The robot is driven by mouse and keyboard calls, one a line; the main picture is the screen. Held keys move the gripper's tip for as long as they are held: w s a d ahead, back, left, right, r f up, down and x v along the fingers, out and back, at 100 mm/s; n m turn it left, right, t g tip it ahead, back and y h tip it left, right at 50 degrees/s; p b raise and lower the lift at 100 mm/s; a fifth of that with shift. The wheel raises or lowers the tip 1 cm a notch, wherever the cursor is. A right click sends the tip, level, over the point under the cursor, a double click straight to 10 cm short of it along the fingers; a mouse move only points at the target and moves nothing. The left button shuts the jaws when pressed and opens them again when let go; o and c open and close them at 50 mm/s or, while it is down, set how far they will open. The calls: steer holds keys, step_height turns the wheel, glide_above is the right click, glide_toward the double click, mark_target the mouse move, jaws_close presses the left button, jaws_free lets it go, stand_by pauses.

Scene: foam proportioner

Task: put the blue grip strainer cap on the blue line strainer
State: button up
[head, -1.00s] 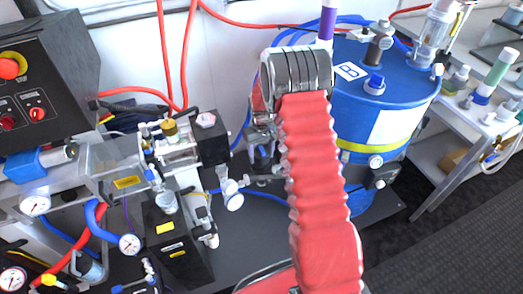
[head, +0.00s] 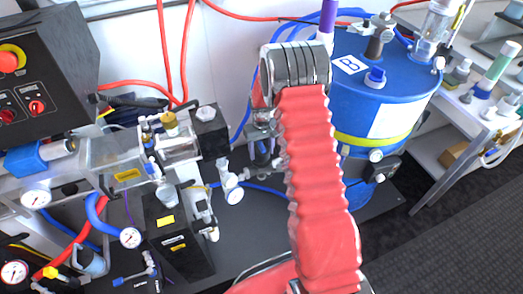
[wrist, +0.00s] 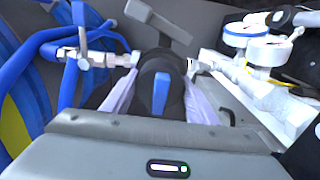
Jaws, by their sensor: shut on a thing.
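In the wrist view, my gripper (wrist: 159,80) is shut on the strainer cap (wrist: 160,68), a dark round cap with an upright blue grip (wrist: 160,93). A pale finger lies on each side of the cap. The cap is over a pipe line with silver fittings (wrist: 95,60) to its left and more fittings to its right. The strainer body is hidden under the cap and gripper, so I cannot tell whether the cap touches it. In the head view, my red-sleeved arm hides the cap and most of my gripper.
In the head view, a blue drum (head: 345,105) stands right behind my arm. In the wrist view, blue hoses (wrist: 60,38) lie left and white gauges (wrist: 262,40) lie right, close to the gripper.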

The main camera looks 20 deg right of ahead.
mark_target(263, 155)
steer(key=shift+f, duration=0.1)
steer(key=o, duration=1.2)
step_height(263, 155, up, 14)
steer(key=shift+f, duration=0.15)
stand_by(0.4)
steer(key=s+a+r+t, duration=0.2)
steer(key=s+a+r, duration=0.2)
steer(key=s+r, duration=0.3)
steer(key=s+a+r+t, duration=0.1)
steer(key=s+a+r, duration=0.3)
steer(key=s+r, duration=0.4)
steer(key=s+a+r+t, duration=0.2)
steer(key=s+r, duration=0.6)
steer(key=s, duration=0.9)
steer(key=shift+a+r+t, duration=0.2)
steer(key=shift+a+t, duration=0.1)
steer(key=shift+a, duration=0.95)
